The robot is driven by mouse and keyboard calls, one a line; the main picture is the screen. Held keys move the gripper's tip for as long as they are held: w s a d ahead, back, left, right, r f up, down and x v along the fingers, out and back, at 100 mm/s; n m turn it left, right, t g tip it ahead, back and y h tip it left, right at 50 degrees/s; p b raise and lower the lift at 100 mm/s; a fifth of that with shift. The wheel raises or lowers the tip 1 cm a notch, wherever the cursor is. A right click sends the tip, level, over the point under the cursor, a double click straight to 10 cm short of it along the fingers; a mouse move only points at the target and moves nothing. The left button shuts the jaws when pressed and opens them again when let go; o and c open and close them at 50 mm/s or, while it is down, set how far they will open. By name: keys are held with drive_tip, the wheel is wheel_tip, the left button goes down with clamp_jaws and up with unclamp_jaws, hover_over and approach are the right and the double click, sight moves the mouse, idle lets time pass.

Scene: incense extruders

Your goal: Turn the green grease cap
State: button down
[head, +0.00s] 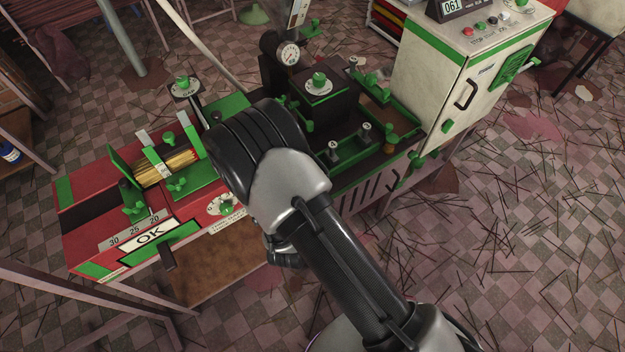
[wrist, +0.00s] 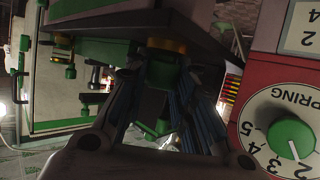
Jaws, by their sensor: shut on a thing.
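A green cap (wrist: 163,70), which I take to be the grease cap, sits under a brass collar (wrist: 166,45) below a dark machine edge in the wrist view. My gripper (wrist: 163,88) is shut on the cap, with one dark finger on each side of it. Part of the cap is hidden between the fingers, and its turn angle cannot be read. In the head view my own arm hides the cap and the fingertips.
A white spring dial (wrist: 278,132) with a green knob is close on the right in the wrist view. The red machine bed (head: 85,240) carries an OK plate (head: 150,235). A cream cabinet (head: 440,95) stands behind right. Floor at right has scattered sticks.

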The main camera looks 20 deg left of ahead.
drive_tip(key=m+h, duration=0.3)
drive_tip(key=m+g+h, duration=0.1)
drive_tip(key=m+h, duration=0.2)
drive_tip(key=shift+g+h, duration=0.3)
drive_tip(key=shift+h, duration=0.1)
idle(0.3)
drive_tip(key=c, duration=1.3)
unclamp_jaws()
drive_tip(key=v, duration=1.2)
drive_tip(key=shift+w+a, duration=0.1)
drive_tip(key=shift+a, duration=0.15)
